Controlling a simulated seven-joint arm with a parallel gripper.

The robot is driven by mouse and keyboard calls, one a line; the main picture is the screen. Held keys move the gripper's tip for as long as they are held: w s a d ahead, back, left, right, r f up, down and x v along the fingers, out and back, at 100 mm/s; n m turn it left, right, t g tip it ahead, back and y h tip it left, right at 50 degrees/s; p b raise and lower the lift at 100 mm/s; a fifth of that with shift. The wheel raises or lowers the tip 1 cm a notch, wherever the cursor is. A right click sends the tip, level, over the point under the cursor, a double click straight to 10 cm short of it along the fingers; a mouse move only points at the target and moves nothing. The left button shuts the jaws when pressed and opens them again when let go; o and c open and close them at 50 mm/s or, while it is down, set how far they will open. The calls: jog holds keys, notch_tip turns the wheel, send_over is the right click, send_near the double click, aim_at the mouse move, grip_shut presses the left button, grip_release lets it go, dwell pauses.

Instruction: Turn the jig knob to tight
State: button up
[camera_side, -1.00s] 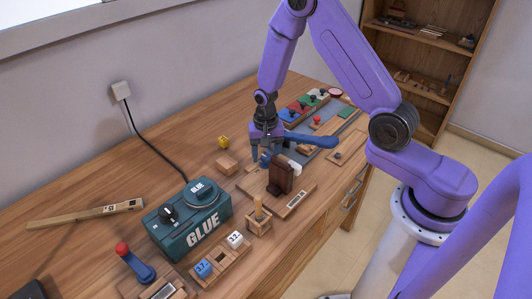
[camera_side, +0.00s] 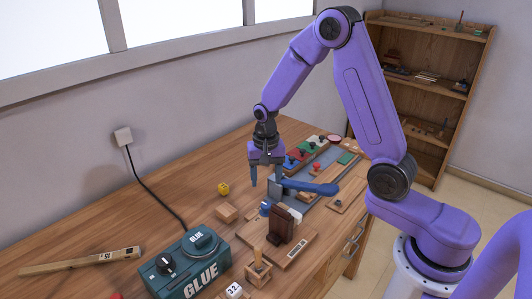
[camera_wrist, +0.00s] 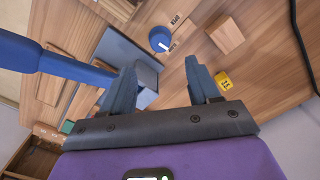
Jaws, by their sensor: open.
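A round blue knob with a white pointer mark (camera_wrist: 159,39) sits on the wooden bench area in the wrist view, beside a printed label that appears to read OPEN. Its pointer faces the lower right, away from that label. The knob also shows in the side view (camera_side: 265,208), just left of a dark brown block (camera_side: 280,226). No word "tight" is legible. My gripper (camera_side: 266,183) is open and empty, raised above the bench over the knob's area. In the wrist view my fingers (camera_wrist: 158,72) are spread, with the knob beyond their tips.
A blue lever (camera_side: 310,187) on a grey plate lies close to the right of my fingers. A wooden block (camera_side: 226,213) and a yellow die (camera_side: 223,188) are to the left. The green GLUE box (camera_side: 187,265) stands at front left.

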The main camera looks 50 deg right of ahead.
notch_tip(320, 180, up, 8)
dwell(0.4)
jog(key=s+a+r+n, duration=0.3)
jog(key=s+a+n, duration=0.4)
jog(key=s+n, duration=0.4)
jog(key=s+d+n, duration=0.2)
jog(key=s+n, duration=0.7)
jog(key=s, duration=0.9)
jog(key=shift+r, duration=0.2)
jog(key=shift+w, duration=0.1)
dwell(0.4)
